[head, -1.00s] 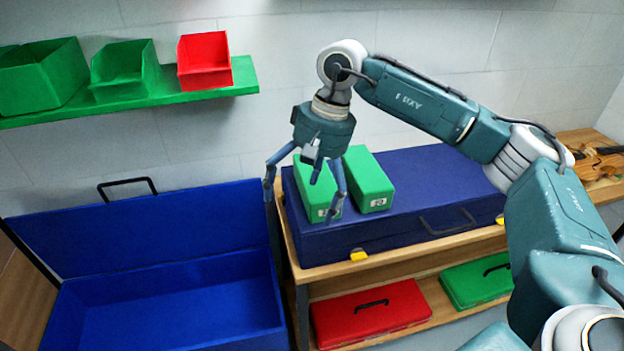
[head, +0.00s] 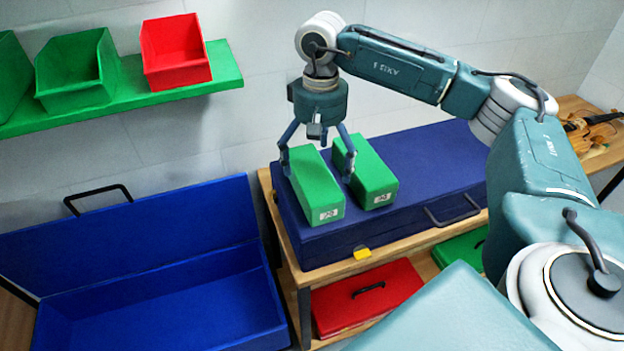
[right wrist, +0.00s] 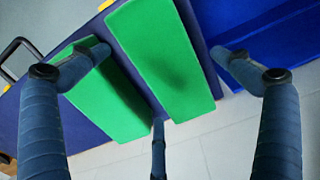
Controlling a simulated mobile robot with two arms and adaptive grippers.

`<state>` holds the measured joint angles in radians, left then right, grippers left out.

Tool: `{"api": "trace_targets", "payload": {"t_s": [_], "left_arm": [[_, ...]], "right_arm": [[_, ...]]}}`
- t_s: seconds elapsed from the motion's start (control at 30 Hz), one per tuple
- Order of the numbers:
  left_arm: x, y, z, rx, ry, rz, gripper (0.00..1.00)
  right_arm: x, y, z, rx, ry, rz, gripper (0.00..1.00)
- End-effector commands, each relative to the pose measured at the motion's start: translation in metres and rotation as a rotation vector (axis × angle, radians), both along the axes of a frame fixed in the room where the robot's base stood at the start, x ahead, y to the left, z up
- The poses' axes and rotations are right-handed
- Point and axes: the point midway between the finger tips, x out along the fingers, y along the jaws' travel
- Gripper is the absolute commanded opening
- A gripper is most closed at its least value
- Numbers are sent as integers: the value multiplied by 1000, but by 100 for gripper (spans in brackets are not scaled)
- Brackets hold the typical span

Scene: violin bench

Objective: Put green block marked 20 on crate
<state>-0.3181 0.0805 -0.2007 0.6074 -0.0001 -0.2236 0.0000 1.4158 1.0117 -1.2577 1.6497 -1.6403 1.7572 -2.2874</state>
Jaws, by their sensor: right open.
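Two green blocks lie side by side on a closed dark blue case. The left block (head: 316,187) and the right block (head: 368,178) each have a small white label on the front end; the numbers are too small to read surely. My right gripper (head: 318,172) is open, with its fingers down astride the left block, one in the gap between the blocks. In the right wrist view, the left block (right wrist: 165,60) lies between the spread fingers and the right block (right wrist: 90,95) is partly behind one finger. An open blue crate (head: 170,305) stands at the left. My left gripper is not in view.
The blue case (head: 430,165) rests on a wooden bench, with a red case (head: 365,300) and a green case (head: 460,250) on the shelf below. A green wall shelf (head: 215,75) holds green bins and a red bin (head: 175,50). A violin (head: 590,122) lies far right.

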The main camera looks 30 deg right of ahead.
Motion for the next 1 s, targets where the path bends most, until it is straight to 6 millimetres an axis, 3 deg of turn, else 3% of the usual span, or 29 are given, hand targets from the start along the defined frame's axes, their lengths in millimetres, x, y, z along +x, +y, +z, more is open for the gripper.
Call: {"api": "trace_targets", "payload": {"t_s": [0.13, 0.4, 0.67, 0.87, 1.0], "left_arm": [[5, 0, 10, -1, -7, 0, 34], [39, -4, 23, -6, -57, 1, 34], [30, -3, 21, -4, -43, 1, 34], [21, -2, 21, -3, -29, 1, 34], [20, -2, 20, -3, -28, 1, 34]], "right_arm": [[-6, -2, -14, -1, 5, 0, 100], [-9, -2, -49, 0, 2, -1, 100], [-8, -2, -53, 0, 1, -1, 100], [-8, -2, -53, 0, 1, -1, 61], [-8, -2, -53, 0, 1, -1, 60]]}}
